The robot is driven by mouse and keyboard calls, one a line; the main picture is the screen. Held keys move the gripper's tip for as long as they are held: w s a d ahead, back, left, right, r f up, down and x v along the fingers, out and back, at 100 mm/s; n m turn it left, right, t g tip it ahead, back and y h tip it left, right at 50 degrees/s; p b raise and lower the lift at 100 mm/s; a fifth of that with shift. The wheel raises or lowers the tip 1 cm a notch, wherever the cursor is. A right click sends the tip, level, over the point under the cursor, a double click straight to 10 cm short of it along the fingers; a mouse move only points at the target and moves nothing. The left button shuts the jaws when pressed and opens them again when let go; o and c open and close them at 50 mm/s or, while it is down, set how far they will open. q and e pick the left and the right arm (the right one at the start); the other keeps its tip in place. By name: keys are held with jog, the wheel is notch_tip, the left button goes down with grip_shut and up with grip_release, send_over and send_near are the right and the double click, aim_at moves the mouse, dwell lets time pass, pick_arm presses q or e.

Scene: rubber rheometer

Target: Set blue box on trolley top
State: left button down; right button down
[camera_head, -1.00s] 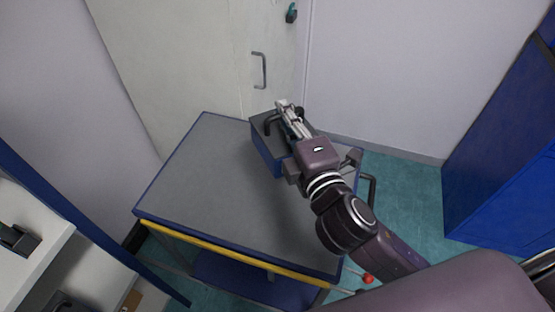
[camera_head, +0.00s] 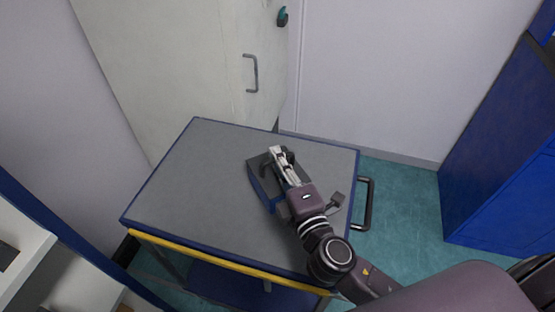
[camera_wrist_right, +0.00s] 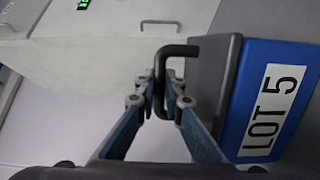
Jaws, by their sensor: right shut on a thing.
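The blue box (camera_head: 258,188) has a grey lid, a dark bar handle (camera_wrist_right: 178,50) and a white "LOT 5" label (camera_wrist_right: 273,107). My right gripper (camera_head: 278,153) is shut on the handle, as the right wrist view also shows (camera_wrist_right: 162,90). The gripper and wrist cover much of the box in the head view. The box is over the right half of the trolley's grey top (camera_head: 195,185); I cannot tell whether its underside touches. My left gripper is not in view.
A pale cabinet door with a handle (camera_head: 254,75) stands behind the trolley. A blue cabinet (camera_head: 505,170) is at the right, and a white shelf unit (camera_head: 20,245) at the lower left. The left half of the trolley top is clear.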

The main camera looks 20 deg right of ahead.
jog(key=shift+r, duration=0.1)
jog(key=c, duration=2.5)
grip_release()
jog(key=shift+f, duration=0.2)
jog(key=o, duration=0.5)
jog(key=shift+c, duration=0.2)
jog(key=shift+r, duration=0.1)
jog(key=shift+r, duration=0.2)
jog(key=s+b, duration=0.4)
jog(key=s, duration=0.8)
jog(key=shift+d, duration=0.4)
jog(key=shift+f, duration=0.1)
